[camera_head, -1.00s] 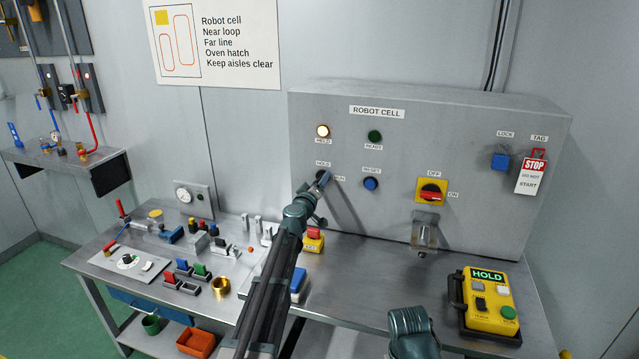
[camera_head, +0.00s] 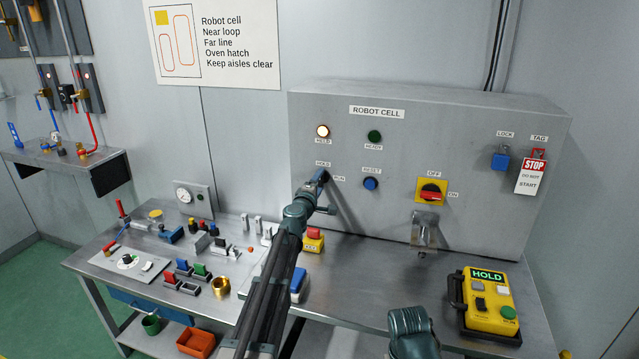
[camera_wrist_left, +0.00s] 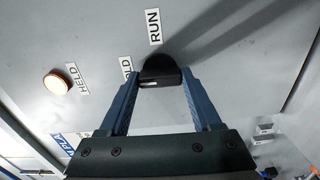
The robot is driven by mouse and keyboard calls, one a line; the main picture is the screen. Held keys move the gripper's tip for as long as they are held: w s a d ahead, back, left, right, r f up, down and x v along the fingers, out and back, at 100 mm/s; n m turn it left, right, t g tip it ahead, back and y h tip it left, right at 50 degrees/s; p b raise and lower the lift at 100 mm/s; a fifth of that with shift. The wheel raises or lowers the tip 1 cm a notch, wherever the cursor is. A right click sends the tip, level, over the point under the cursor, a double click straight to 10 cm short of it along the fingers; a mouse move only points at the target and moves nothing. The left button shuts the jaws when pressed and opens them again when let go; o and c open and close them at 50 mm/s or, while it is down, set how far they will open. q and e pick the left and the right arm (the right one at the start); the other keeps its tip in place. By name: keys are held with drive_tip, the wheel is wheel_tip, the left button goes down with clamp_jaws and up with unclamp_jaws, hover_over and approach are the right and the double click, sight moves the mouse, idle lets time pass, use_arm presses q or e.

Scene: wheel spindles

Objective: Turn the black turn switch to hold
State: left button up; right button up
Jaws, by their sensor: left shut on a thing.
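The black turn switch (camera_wrist_left: 158,68) sits on the grey robot cell panel (camera_head: 460,125), between the HOLD and RUN labels. In the wrist view its dark knob with a short white mark lies between the blue fingers of my left gripper (camera_wrist_left: 161,78). My left gripper (camera_head: 321,178) is shut on the switch, and in the head view it mostly hides the knob. I cannot tell exactly which label the knob points to. The HELD lamp (camera_head: 323,131) above is lit; it also glows in the wrist view (camera_wrist_left: 56,83). The READY lamp (camera_head: 375,137) is dark green. My right gripper's fingers do not show.
The blue reset button (camera_head: 371,183) is just right of the switch, and a red-yellow rotary switch (camera_head: 431,192) is farther right. A yellow pendant reading HOLD (camera_head: 488,305) stands on the bench. A small yellow box with a red top (camera_head: 313,240) is below the panel.

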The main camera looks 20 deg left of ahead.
use_arm(q)
drive_tip(key=shift+n, duration=0.3)
idle(0.4)
drive_tip(key=o, duration=1.4)
drive_tip(key=s, duration=1.4)
drive_tip(key=shift+a, duration=0.25)
drive_tip(key=shift+w, duration=0.1)
